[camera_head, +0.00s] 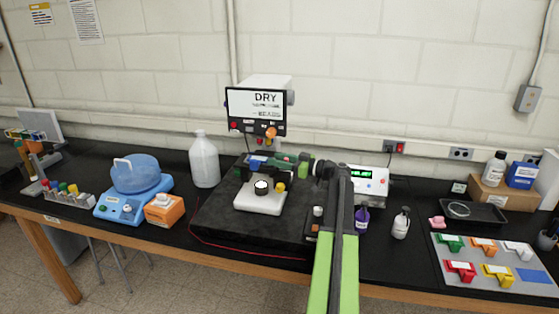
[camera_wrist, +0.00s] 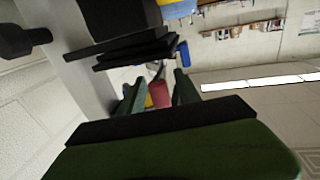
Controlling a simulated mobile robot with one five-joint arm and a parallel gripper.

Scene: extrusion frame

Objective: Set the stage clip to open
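A microscope-like instrument with a screen (camera_head: 256,110) reading "DRY" stands on a dark slab at mid-bench. Its pale base (camera_head: 259,201) carries a dark round part with a light top (camera_head: 262,187) and a yellow knob (camera_head: 280,187). My gripper (camera_head: 275,161) reaches in from the right, in front of the instrument's stage area. The wrist view shows its green fingertips (camera_wrist: 157,92) apart, with a small red thing and some yellow visible in the gap. Dark flat bars (camera_wrist: 135,45) of the instrument lie close by. I cannot make out the stage clip or its setting.
A white jug (camera_head: 204,160) and a blue-lidded device (camera_head: 136,176) stand left of the slab. A box with a green display (camera_head: 369,180), a purple bottle (camera_head: 362,218) and a white bottle (camera_head: 401,223) stand right. A mat (camera_head: 520,279) with coloured clips lies far right.

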